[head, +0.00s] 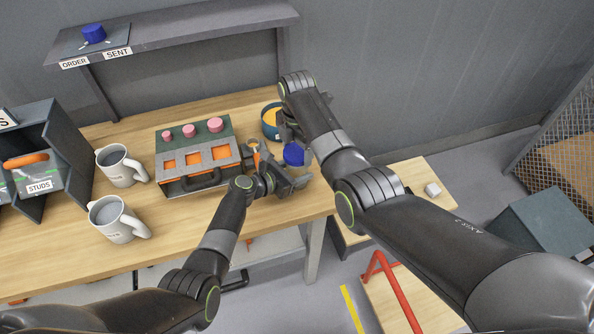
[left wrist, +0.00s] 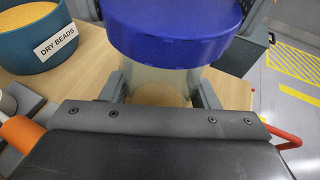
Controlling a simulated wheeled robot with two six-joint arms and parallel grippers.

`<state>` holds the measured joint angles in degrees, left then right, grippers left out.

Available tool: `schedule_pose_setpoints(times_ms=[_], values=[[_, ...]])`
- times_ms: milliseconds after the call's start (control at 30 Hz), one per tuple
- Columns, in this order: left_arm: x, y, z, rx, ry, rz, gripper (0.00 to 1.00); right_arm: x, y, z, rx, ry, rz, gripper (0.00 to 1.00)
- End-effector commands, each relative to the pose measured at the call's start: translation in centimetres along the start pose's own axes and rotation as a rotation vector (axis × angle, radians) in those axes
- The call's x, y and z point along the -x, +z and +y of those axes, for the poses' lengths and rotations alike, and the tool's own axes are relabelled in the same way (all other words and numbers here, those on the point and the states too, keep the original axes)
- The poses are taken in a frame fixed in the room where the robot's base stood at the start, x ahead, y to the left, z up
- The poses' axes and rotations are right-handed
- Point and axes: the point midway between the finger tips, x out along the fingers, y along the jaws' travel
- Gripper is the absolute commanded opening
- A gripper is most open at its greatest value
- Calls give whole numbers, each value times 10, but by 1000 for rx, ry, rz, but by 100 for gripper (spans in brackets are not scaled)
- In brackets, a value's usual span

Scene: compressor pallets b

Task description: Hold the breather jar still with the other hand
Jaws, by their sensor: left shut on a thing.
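The breather jar, with a blue lid (head: 293,154), is upright near the right end of the bench. In the left wrist view its clear body (left wrist: 165,78) shows tan contents low inside, below the blue lid (left wrist: 175,28). My left gripper (head: 287,180) is shut on the jar's body, with a finger on each side below the lid. My right gripper (head: 291,130) is just behind and above the lid. Its fingers are partly hidden by its own arm, so their opening and any contact with the lid are unclear.
A round tub (left wrist: 32,40) labelled DRY BEADS stands close behind the jar. A case (head: 197,160) with orange openings and pink knobs lies left of the grippers, then two mugs (head: 120,166). A shelf (head: 180,28) spans the back. A lower pallet (head: 405,178) is to the right.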

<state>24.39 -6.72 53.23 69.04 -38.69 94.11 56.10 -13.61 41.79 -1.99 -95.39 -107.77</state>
Motion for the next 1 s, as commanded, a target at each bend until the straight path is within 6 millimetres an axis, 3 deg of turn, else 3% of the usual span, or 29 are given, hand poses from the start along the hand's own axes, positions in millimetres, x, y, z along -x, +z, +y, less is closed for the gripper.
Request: schedule_pose_setpoints(times_ms=[267,1000], values=[[0,0,0,0,0,0,0,0,0,0,-61,0,0,41],[0,0,0,0,0,0,0,0,0,0,-1204,1,0,41]])
